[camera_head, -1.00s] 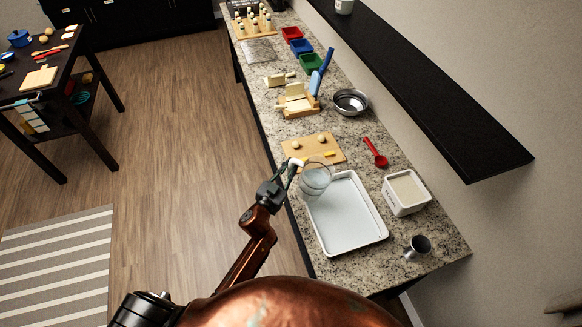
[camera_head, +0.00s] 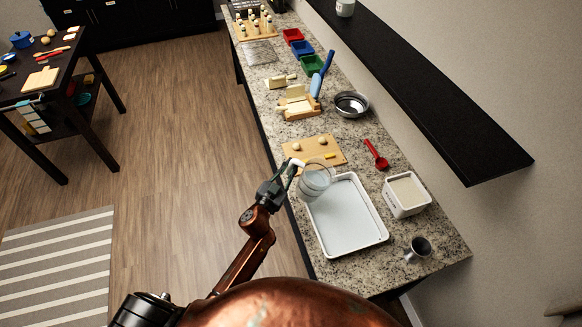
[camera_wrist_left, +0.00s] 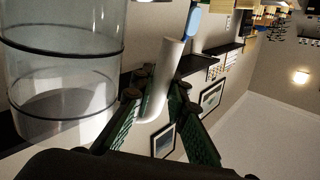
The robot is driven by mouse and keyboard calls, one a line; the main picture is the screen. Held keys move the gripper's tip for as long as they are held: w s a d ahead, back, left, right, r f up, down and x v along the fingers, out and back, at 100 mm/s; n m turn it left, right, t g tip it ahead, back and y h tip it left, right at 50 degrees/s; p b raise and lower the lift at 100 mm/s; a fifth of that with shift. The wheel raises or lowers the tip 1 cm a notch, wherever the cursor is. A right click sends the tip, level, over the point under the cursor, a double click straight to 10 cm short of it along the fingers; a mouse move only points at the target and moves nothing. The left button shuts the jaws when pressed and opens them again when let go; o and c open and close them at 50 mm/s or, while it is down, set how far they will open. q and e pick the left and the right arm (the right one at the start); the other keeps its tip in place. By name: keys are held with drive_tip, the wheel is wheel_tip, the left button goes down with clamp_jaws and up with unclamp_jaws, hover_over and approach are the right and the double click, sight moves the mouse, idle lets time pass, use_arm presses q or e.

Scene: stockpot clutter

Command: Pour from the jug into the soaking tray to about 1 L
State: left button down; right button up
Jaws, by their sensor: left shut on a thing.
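The clear jug (camera_head: 315,180) is over the far-left corner of the white soaking tray (camera_head: 349,222) and looks slightly tilted. Its white handle is between the fingers of my left gripper (camera_head: 288,172), which is shut on it. In the left wrist view the jug (camera_wrist_left: 62,75) fills the left side, and the handle (camera_wrist_left: 163,88) sits between the fingers of the gripper (camera_wrist_left: 155,105). The tray holds a pale, flat layer; I cannot tell its depth. No pouring stream is clearly visible. My right gripper is not in view.
A white square tub (camera_head: 406,194) and a metal cup (camera_head: 418,248) stand right of the tray. A red scoop (camera_head: 376,154), a wooden board (camera_head: 327,149) and a metal bowl (camera_head: 351,103) lie beyond it. A black shelf (camera_head: 430,90) overhangs the right side.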

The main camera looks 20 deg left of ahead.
sight(298, 161)
use_arm(q)
drive_tip(key=shift+r+m+p, duration=0.65)
drive_tip(key=shift+r+m, duration=0.65)
drive_tip(key=shift+r, duration=0.2)
idle(1.0)
drive_tip(key=shift+d+r+m+p, duration=0.25)
drive_tip(key=shift+r+m+p, duration=0.3)
drive_tip(key=shift+m, duration=0.25)
idle(0.5)
drive_tip(key=shift+d+r+m+p, duration=0.5)
drive_tip(key=shift+m+p, duration=0.15)
drive_tip(key=shift+m, duration=0.25)
idle(0.5)
drive_tip(key=shift+s+d+r+m+p, duration=0.2)
drive_tip(key=shift+d+m+p, duration=0.15)
drive_tip(key=shift+m, duration=0.25)
idle(1.3)
drive_tip(key=shift+d+m, duration=0.3)
idle(0.6)
